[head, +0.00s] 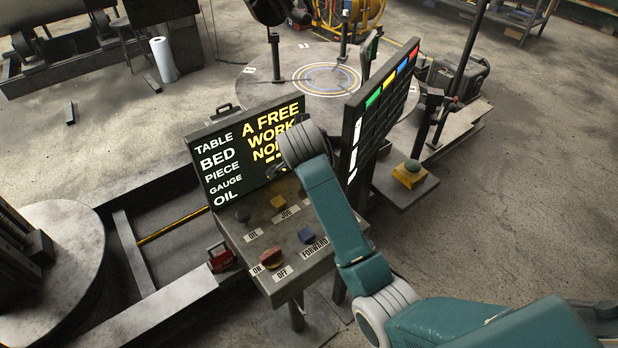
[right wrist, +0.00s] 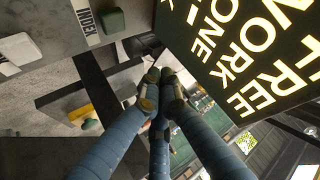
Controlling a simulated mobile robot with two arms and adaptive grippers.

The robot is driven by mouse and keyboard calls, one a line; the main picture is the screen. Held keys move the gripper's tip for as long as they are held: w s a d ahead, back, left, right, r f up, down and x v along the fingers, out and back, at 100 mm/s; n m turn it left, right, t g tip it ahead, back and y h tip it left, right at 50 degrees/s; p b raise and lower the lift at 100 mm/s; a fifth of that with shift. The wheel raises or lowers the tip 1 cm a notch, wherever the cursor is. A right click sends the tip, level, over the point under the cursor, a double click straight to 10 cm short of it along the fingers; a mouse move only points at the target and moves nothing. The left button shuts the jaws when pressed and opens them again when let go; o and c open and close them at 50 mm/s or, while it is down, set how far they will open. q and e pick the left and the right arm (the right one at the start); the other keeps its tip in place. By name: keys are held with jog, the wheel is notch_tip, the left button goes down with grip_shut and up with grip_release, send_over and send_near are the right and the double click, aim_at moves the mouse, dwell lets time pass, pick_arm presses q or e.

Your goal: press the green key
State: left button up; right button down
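A green key (right wrist: 113,20) sits beside the INDEX label (right wrist: 87,20) at the upper left of the right wrist view. My left gripper is not in view.
The console also carries a yellow key (head: 278,201), a blue key (head: 306,237), a red button (head: 272,257) and a dark key (head: 242,214). A lit screen (head: 220,170) stands behind. A tall dark panel (head: 352,130) stands to the right, near a yellow box (head: 409,178) with a green button (head: 412,165).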

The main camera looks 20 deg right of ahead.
notch_tip(320, 180, down, 7)
jog(key=shift+s+f+b, duration=0.15)
jog(key=shift+b, duration=0.3)
jog(key=shift+f+b, duration=0.4)
jog(key=shift+f, duration=0.3)
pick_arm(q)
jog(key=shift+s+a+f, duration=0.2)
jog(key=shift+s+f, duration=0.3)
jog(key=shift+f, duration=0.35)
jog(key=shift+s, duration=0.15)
pick_arm(e)
jog(key=shift+f, duration=0.1)
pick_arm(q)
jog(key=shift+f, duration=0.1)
pick_arm(e)
jog(key=shift+f, duration=0.35)
